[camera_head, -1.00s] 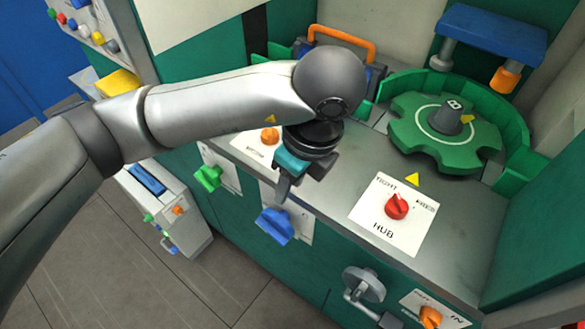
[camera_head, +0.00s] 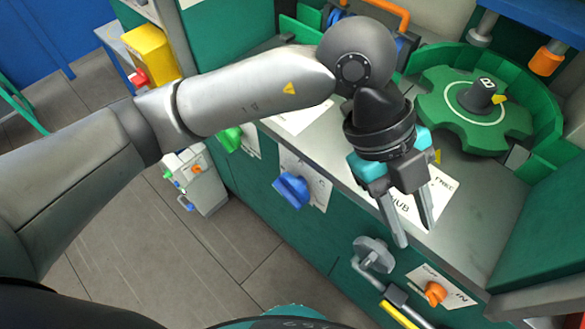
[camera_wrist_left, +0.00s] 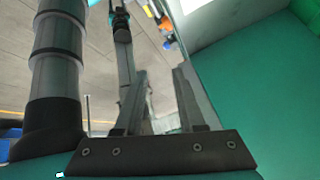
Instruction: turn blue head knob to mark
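The blue knob (camera_head: 290,190) sits on a white label plate (camera_head: 312,180) on the green front panel of the cabinet, in the middle of the head view. Any mark beside it is too small to read. My left gripper (camera_head: 414,236) is to the right of the knob and clear of it, over the counter's front edge near the HUB plate (camera_head: 436,196). Its two fingers point down, stand apart and hold nothing. They also show apart in the left wrist view (camera_wrist_left: 158,98). My right gripper is not in view.
A green knob (camera_head: 230,139) is left of the blue one. A grey crank wheel (camera_head: 373,253) and an orange knob (camera_head: 434,293) are on the panel to the right. A green notched wheel (camera_head: 462,122) stands on the counter.

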